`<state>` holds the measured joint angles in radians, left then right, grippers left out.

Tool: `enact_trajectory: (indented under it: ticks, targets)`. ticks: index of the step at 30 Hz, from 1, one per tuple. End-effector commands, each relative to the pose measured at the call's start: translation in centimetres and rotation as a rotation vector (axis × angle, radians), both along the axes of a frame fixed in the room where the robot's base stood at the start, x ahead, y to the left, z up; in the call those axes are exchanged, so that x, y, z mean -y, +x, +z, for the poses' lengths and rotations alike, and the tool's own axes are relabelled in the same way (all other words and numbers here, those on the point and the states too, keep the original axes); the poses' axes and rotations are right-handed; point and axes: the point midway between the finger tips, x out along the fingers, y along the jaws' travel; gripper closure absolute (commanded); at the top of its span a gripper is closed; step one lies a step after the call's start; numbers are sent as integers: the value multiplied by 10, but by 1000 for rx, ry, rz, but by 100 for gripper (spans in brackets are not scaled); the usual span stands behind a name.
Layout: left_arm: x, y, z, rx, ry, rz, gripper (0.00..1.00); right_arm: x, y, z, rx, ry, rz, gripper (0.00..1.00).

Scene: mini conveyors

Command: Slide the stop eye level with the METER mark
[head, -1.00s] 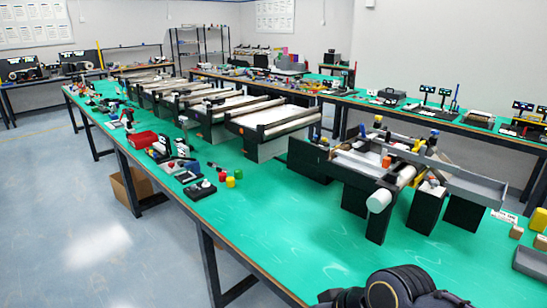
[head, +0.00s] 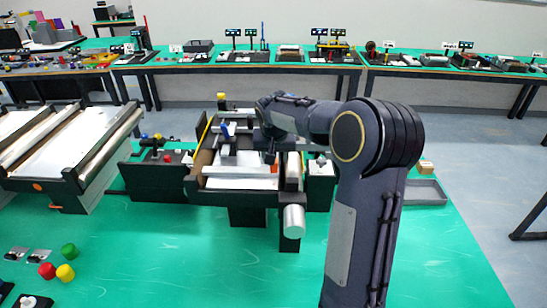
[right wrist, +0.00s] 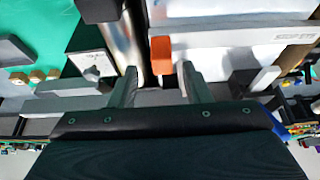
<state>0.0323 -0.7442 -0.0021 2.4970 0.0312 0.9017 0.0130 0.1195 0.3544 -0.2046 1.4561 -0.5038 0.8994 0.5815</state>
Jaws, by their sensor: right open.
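An orange block (right wrist: 161,54), which may be the stop eye, stands beside a long metal roller (right wrist: 118,40) in the right wrist view. My right gripper (right wrist: 159,68) is open, with one finger on either side of the block's near end; I cannot tell whether they touch it. My left gripper is not in view.
Another conveyor (head: 68,145) stands at left. Red, yellow and green knobs (head: 65,272) lie on the green table. A grey tray (head: 427,192) is at right. The table front (head: 170,260) is largely clear.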

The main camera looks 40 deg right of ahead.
Motion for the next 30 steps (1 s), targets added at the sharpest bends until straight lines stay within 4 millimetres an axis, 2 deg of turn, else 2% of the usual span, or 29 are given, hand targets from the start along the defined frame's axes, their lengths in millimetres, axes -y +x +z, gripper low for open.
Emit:
enact_trajectory:
  ticks: [6, 17, 27, 30]
  targets:
    - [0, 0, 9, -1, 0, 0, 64, 7, 8, -26, -4, 2, 1, 56]
    - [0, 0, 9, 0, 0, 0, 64, 8, 10, -33, 0, 2, 2, 56]
    - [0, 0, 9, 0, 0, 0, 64, 8, 10, -33, 0, 2, 2, 100]
    - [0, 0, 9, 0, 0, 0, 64, 8, 10, -33, 0, 2, 2, 100]
